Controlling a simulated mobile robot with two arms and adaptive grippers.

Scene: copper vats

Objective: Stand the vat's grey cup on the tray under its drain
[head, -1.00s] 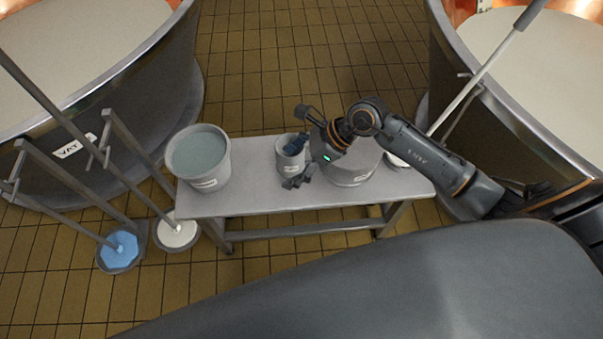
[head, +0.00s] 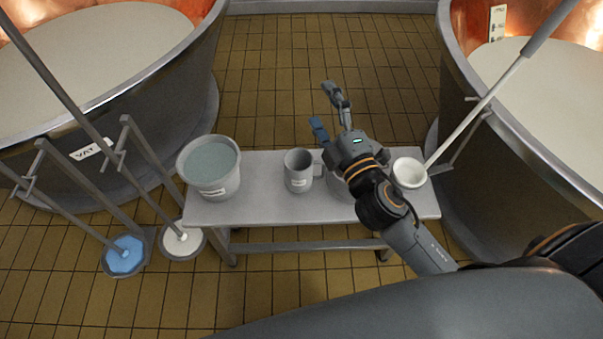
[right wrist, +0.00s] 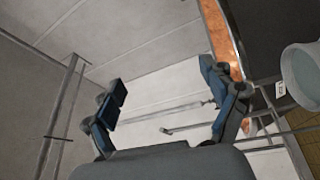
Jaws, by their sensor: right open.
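A grey cup (head: 297,172) with a pale label stands upright on the grey bench (head: 262,205), its handle toward the right. My right gripper (head: 332,106) is raised beyond the bench's far edge, right of the cup and apart from it. Its fingers are spread with nothing between them. They also show spread and empty in the right wrist view (right wrist: 165,97), against pale walls and pipes. I cannot make out a tray under a drain in either view. My left gripper is not in view.
A bucket of greyish liquid (head: 210,168) stands at the bench's left end. Large vats (head: 195,85) flank the bench. Poles (head: 75,120) lean at left.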

